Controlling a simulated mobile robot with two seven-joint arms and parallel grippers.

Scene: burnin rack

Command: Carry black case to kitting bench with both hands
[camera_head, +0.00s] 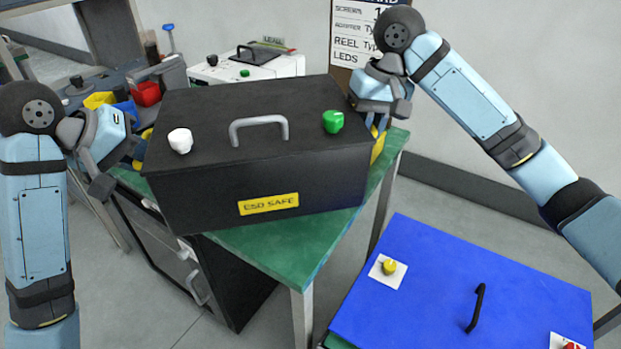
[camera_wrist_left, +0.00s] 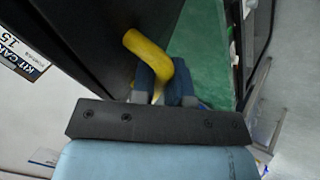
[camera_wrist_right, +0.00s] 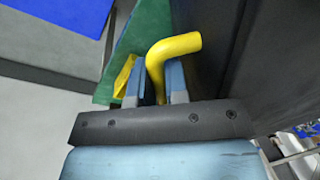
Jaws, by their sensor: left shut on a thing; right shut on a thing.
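The black case (camera_head: 200,200) has a grey top handle, a white knob, a green knob and a yellow ESD SAFE label. It is over a green-topped bench (camera_head: 290,242); I cannot tell whether it touches the top. My left gripper (camera_head: 128,160) is shut on the yellow side handle (camera_wrist_left: 148,50) at the case's left end. My right gripper (camera_head: 378,122) is shut on the yellow side handle (camera_wrist_right: 172,48) at the right end. The case looks about level. Whether the green-topped bench is the kitting bench cannot be told.
A blue panel (camera_head: 450,270) with a black handle and a yellow knob lies at the lower right. A white box (camera_head: 245,68) and red (camera_head: 146,94), yellow and blue bins stand behind the case. A sign board (camera_head: 357,35) is at the back. Grey floor shows at right.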

